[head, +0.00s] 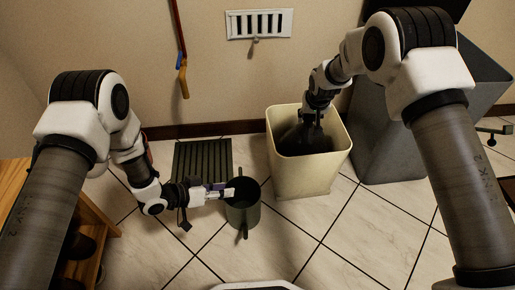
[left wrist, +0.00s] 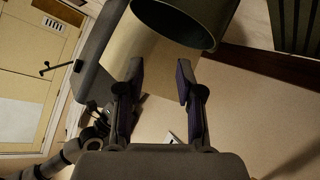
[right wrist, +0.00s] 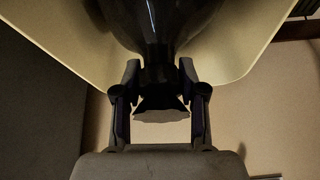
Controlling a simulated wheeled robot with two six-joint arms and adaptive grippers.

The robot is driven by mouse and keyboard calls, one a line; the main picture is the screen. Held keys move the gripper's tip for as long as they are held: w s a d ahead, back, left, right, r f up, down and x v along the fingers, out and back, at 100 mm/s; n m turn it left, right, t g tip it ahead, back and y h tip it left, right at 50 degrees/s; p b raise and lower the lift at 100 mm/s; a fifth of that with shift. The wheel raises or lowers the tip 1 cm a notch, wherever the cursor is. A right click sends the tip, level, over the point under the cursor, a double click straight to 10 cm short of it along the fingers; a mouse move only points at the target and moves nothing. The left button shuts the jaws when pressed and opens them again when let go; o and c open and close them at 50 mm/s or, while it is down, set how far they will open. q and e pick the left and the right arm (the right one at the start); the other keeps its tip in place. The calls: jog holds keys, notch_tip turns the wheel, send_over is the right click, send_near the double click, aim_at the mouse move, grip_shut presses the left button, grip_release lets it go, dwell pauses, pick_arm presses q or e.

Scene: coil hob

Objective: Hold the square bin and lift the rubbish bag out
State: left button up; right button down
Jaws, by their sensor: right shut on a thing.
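The square bin (head: 283,178) is cream and stands upright on the tiled floor; its wall also shows in the right wrist view (right wrist: 45,38). The dark rubbish bag (head: 318,146) sits inside it, with its gathered neck upward; it fills the top of the right wrist view (right wrist: 155,25). My right gripper (head: 311,118) points down over the bin's mouth and is shut on the bag's neck, which flares out between the fingers (right wrist: 158,85). My left gripper (head: 230,190) is open and empty, left of the square bin and beside a dark round container; its parted fingers show in the left wrist view (left wrist: 160,75).
The dark green round container (head: 243,212) stands between my left gripper and the square bin. A large grey bin (head: 385,140) stands close at the right. A slatted dark mat (head: 203,158) lies by the wall, and a wooden bench (head: 100,222) is at left. Front tiles are clear.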

pick_arm(q)
jog(key=w+d+r+m+g+h, duration=0.35)
jog(key=w+d+r+m, duration=0.25)
jog(key=d+r+m, duration=0.4)
jog(key=shift+g+y, duration=0.35)
jog(key=shift+g, duration=0.1)
jog(key=x, duration=1.2)
jog(key=shift+d, duration=0.3)
grip_shut()
